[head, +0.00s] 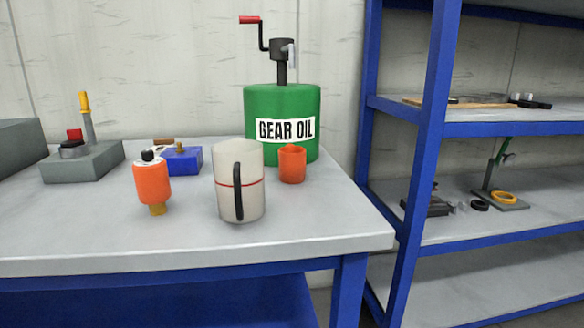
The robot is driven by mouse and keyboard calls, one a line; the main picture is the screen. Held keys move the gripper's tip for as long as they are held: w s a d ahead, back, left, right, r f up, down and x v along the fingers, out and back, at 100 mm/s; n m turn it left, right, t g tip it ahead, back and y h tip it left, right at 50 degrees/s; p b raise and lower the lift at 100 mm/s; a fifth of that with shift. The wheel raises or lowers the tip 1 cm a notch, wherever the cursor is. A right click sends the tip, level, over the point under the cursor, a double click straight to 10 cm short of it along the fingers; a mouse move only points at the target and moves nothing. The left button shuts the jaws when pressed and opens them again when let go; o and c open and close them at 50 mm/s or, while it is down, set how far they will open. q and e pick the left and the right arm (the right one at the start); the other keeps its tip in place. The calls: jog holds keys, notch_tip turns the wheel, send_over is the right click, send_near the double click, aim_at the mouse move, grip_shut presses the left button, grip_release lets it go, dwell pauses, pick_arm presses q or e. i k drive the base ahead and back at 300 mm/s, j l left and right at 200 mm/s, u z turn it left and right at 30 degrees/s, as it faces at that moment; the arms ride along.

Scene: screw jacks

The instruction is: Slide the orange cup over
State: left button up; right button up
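The small orange cup (292,164) stands upright on the grey workbench (320,222), in front of the green drum's lower right part. A larger off-white jug (239,193) with a black handle and a red line stands to its left and nearer to me. The cup and jug look close together, with a narrow gap in the picture. Neither of my grippers shows in the head view.
A green gear oil drum (282,105) with a crank pump stands behind the cup. An orange bottle (152,182), a blue block (183,160) and a grey jack (82,158) are to the left. A blue shelf rack (425,130) stands right. The bench's front right is clear.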

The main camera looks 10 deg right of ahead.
aim_at(291, 158)
jog(key=l+u, duration=0.15)
jog(key=u, duration=0.2)
jog(key=k+l+u, duration=0.1)
jog(key=u, duration=0.25)
jog(key=k+l+u, duration=0.15)
jog(key=u, duration=0.2)
